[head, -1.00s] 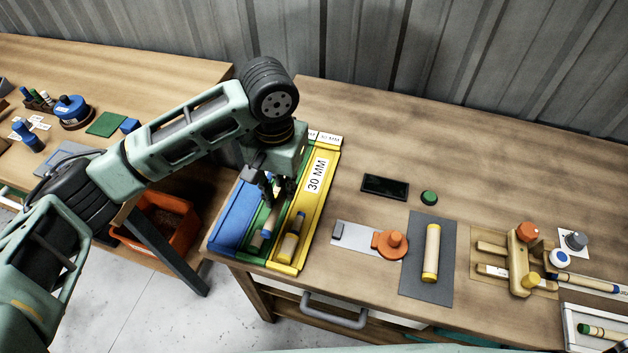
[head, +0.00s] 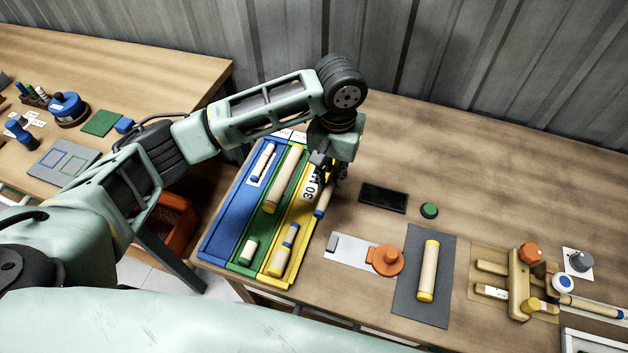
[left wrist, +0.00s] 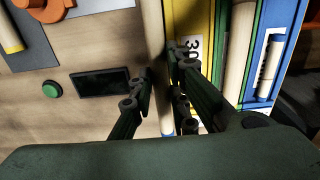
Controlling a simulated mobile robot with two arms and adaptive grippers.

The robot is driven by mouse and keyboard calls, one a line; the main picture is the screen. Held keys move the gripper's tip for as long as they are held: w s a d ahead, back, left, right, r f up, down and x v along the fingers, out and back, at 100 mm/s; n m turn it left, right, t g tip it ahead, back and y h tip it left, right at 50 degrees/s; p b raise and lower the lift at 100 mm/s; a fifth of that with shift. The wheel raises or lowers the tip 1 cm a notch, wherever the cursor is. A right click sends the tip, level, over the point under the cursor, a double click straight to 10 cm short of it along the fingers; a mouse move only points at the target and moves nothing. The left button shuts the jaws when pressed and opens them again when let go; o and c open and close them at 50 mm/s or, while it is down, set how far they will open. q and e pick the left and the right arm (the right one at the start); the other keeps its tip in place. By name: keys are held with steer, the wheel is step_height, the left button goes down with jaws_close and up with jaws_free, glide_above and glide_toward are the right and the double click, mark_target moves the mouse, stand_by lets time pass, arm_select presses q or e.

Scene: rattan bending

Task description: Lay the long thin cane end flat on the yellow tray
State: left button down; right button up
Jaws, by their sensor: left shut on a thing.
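My left gripper (head: 338,178) is shut on a pale cane (head: 325,199) at the right edge of the yellow tray (head: 291,273). The cane has a blue band near its lower end in the head view. In the left wrist view the cane (left wrist: 154,35) runs lengthwise between my left gripper's fingers (left wrist: 158,78), beside the yellow tray (left wrist: 197,18). Its upper part is hidden behind the gripper in the head view. Whether it touches the tray is unclear. Pale cane pieces (head: 278,262) with blue and yellow bands lie in the tray's near end. My right gripper is not in view.
Left of the yellow tray are a green tray (head: 257,226) with canes and a blue tray (head: 228,219) with a cane on a white card. Right are a black slab (head: 384,198), a green button (head: 429,210) and an orange knob (head: 388,261). The table behind is clear.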

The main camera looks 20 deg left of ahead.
arm_select(q)
steer(key=p, duration=0.1)
glide_above(311, 188)
step_height(311, 188, down, 3)
steer(key=shift+d+f, duration=0.1)
steer(key=shift+f, duration=0.1)
step_height(311, 188, down, 4)
steer(key=shift+s+r+p, duration=0.1)
steer(key=shift+r+p, duration=0.1)
steer(key=shift+p, duration=0.4)
steer(key=shift+f, duration=0.3)
steer(key=shift+f, duration=0.1)
steer(key=c, duration=1.9)
jaws_free()
steer(key=shift+c, duration=0.2)
step_height(311, 188, up, 12)
steer(key=b, duration=0.2)
steer(key=shift+b, duration=0.3)
